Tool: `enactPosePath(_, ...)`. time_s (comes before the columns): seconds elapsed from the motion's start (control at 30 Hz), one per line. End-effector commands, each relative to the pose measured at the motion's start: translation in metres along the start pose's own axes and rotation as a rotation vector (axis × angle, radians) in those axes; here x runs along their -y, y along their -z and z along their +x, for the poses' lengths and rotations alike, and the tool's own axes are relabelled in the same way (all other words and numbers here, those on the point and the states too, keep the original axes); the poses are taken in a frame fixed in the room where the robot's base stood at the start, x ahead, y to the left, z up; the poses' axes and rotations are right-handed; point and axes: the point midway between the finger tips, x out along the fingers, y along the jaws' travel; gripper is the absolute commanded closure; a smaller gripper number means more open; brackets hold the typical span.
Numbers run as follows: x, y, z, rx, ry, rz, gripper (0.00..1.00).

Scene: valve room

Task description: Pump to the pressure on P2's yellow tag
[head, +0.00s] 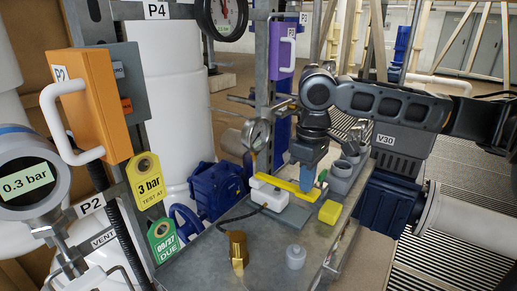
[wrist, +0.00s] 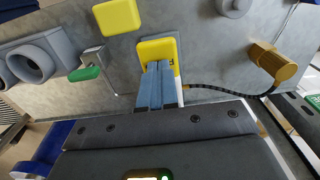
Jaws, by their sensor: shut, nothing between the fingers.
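P2's yellow tag (head: 147,180) reads "3 bar, TEST AT". The round digital gauge (head: 27,185) at far left reads 0.3 bar. A white hand pump (head: 268,194) with a yellow lever (head: 285,183) stands on the grey bench; the lever's end also shows in the wrist view (wrist: 158,48). A small dial gauge (head: 257,133) rises from the pump; its reading is too small to tell. My gripper (head: 304,183) is shut and empty, pointing down at the lever's end. In the wrist view its blue fingertips (wrist: 158,70) overlap the yellow end; I cannot tell whether they touch.
A yellow block (head: 330,211), a brass fitting (head: 237,249) and a grey knob (head: 296,257) stand on the bench (head: 200,265). A black hose (wrist: 225,91) runs to the brass fitting. A green tag (head: 163,240) hangs below the yellow one.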

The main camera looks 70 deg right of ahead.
Motion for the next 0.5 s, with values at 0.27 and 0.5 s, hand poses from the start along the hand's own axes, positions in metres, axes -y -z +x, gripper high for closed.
enactPosePath(0.27,0.000,0.001,-0.008,-0.002,0.001,0.000,1.00)
enactPosePath(0.5,0.001,0.000,-0.035,-0.001,0.002,0.000,1.00)
